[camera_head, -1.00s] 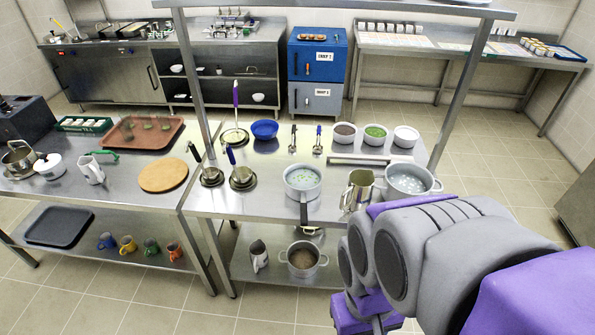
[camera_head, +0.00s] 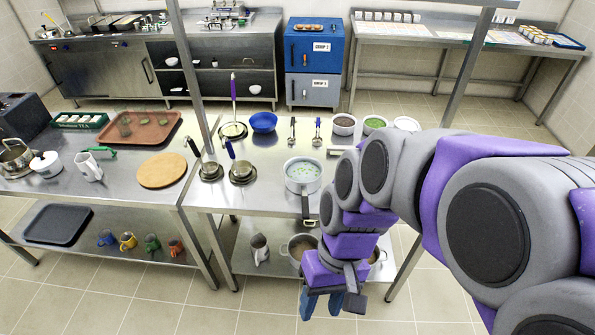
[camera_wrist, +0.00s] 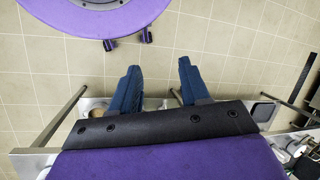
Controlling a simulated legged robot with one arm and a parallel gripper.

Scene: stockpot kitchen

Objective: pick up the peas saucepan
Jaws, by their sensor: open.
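The peas saucepan (camera_head: 302,173) stands upright on the steel table. It is a light metal pan with pale liquid and green peas inside, and its dark handle (camera_head: 305,205) points toward the table's front edge. My gripper (camera_head: 334,303) hangs in front of the table, nearer to me than the pan and apart from it. Its blue fingers (camera_wrist: 158,88) are spread and empty in the wrist view, with floor beyond them. The saucepan cannot be made out in the wrist view.
White bowls, one of peas (camera_head: 375,123), stand at the back right. Small pans (camera_head: 242,172) and a blue bowl (camera_head: 264,122) are left of the saucepan. A pot (camera_head: 299,248) and a pitcher (camera_head: 260,249) stand on the lower shelf. My arm hides the table's right part.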

